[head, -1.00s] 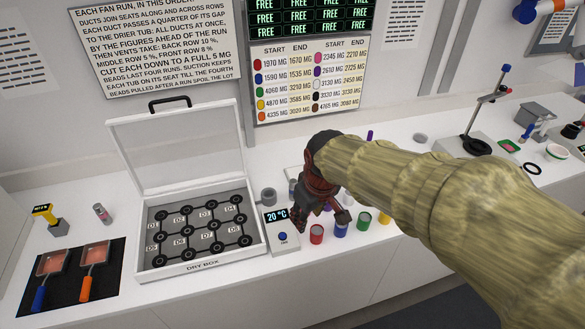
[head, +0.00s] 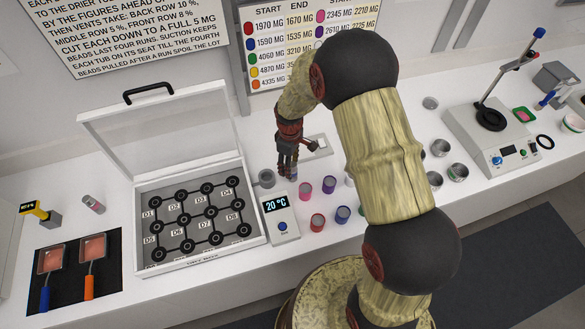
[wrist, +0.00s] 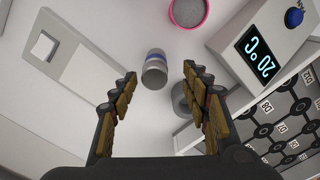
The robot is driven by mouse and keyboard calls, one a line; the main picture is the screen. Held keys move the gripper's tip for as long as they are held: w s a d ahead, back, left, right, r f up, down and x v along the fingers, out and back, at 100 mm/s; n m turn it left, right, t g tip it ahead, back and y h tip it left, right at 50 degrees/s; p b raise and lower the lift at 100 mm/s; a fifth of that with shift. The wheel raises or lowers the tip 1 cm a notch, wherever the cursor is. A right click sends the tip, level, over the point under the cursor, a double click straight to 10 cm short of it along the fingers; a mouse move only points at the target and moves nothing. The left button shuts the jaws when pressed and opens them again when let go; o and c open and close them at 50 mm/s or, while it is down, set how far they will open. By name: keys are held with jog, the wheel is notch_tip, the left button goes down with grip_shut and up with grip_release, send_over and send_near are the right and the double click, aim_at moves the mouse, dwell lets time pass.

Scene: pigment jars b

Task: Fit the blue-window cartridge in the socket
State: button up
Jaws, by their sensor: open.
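The cartridge (wrist: 155,72) is a small grey cylinder with a blue band, standing on the white bench. In the wrist view it lies between my fingertips, slightly beyond them. In the head view my fingers mostly hide it. My gripper (head: 287,166) points down over the bench; its two fingers also show spread in the wrist view (wrist: 160,74), not closed on anything. A short grey round cup (head: 267,179), which looks like the socket, stands left of my gripper, beside the dry box. It also shows in the wrist view (wrist: 181,100), partly behind the right finger.
The open dry box (head: 155,264) stands at left, and a 20 °C display unit (head: 279,217) beside it. Several coloured jars (head: 317,220) stand in front and to the right. A flat white plate (head: 318,147) lies behind.

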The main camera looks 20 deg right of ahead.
aim_at(293, 173)
jog(key=f, duration=0.4)
jog(key=d+f, duration=0.1)
jog(key=f, duration=0.1)
jog(key=shift+f, duration=0.1)
jog(key=shift+c, duration=1.1)
grip_shut()
